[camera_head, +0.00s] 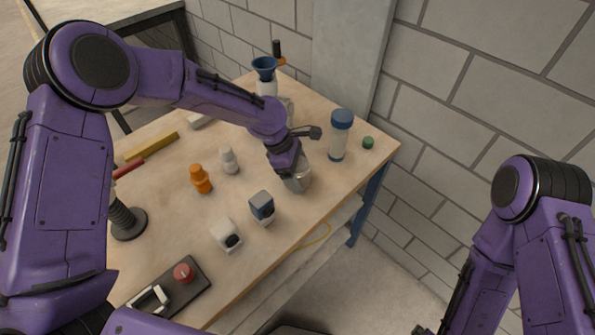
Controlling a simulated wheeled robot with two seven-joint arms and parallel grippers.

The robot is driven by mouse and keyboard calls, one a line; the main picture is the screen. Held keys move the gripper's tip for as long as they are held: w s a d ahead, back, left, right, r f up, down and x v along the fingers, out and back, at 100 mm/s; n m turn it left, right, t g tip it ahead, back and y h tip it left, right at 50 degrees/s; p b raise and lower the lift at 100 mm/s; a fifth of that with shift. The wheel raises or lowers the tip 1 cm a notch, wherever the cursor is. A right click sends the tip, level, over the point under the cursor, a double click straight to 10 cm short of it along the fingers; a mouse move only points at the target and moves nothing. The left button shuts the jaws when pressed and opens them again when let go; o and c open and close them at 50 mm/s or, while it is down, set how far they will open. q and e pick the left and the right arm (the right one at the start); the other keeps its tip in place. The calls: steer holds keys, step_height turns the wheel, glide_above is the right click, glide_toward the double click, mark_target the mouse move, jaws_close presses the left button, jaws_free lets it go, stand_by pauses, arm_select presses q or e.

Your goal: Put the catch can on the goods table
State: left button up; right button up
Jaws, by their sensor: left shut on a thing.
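The catch can (299,184) is a small grey metal can near the right front edge of the wooden goods table (170,190). My left gripper (290,170) comes down over it from the upper left and is shut on it. The gripper hides the can's upper part. The can looks slightly tilted, low over the tabletop; I cannot tell whether its base touches the wood. My right arm is at the lower right, off the table, and its gripper fingers are out of the picture.
A blue-capped bottle (340,136) and a green ball-like piece (368,142) stand right of the can. A blue-topped block (262,207), white block (227,236), white bottle (228,160) and orange bottle (200,179) stand left. A grey block wall (450,60) closes the back.

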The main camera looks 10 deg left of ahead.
arm_select(q)
steer(key=o, duration=1.2)
steer(key=shift+c, duration=0.2)
steer(key=v, duration=1.2)
steer(key=shift+a, duration=0.1)
